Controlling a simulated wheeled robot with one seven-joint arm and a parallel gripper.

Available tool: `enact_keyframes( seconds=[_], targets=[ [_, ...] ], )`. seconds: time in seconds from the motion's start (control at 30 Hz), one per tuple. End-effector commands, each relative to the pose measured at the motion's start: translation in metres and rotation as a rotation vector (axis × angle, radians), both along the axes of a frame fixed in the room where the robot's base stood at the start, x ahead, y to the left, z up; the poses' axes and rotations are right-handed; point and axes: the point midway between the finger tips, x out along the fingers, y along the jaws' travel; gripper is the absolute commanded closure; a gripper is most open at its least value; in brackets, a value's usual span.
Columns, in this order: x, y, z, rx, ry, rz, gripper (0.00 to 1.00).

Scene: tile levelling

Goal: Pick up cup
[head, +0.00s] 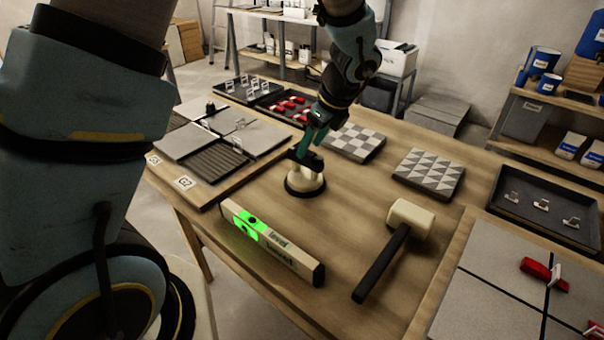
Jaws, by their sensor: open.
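The cup (305,182), a cream-coloured suction cup with a dark round base rim, stands upright on the wooden table near the middle of the head view. My gripper (306,161) points down directly over it, with its dark fingers at the top of the cup. The fingers hide part of the cup's upper end. The gripper is open; I cannot tell whether a finger touches the cup.
A level (290,255) with a green vial and a mallet (393,240) lie in front. Tiled boards (215,150) are at left, two patterned tiles (430,174) behind. A dark tray (547,207) with clips is at right. Bare wood lies right of the cup.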

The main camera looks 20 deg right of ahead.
Motion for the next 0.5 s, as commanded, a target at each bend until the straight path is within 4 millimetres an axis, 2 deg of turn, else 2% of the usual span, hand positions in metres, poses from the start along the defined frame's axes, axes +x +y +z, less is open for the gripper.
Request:
enact_keyframes(
  seconds=[0.17, 0.4, 0.5],
  targets=[
    [0.004, 0.003, -0.011, 0.003, 0.002, 0.000, 0.38],
    [0.013, 0.009, -0.043, 0.002, 0.001, 0.001, 0.38],
    [0.016, 0.010, -0.051, 0.000, 0.000, 0.001, 0.38]
  ],
)
